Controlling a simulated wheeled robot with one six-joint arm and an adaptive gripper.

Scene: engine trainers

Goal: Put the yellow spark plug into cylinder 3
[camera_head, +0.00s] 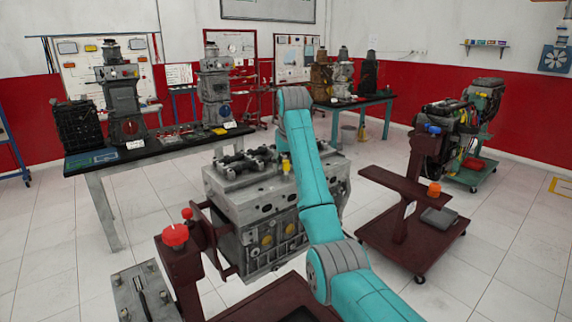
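The engine block (262,205), grey metal, stands on a dark red stand in the middle, with dark parts along its top. A small yellow piece (286,164), which looks like the yellow spark plug, is upright at the top of the block, just left of my teal arm. A dark shape that seems to be my gripper (282,142) shows just above the yellow piece, mostly hidden by my arm. I cannot tell whether its fingers are open or touch the yellow piece. The cylinder openings are too small or covered to make out, so cylinder 3 cannot be told.
A dark red stand with a red knob (175,235) is at front left, by a grey plate (143,294) with tools. Another dark red wheeled stand (405,187) is at right. A black-topped bench (160,150) with engines stands behind. Tiled floor is free at far right.

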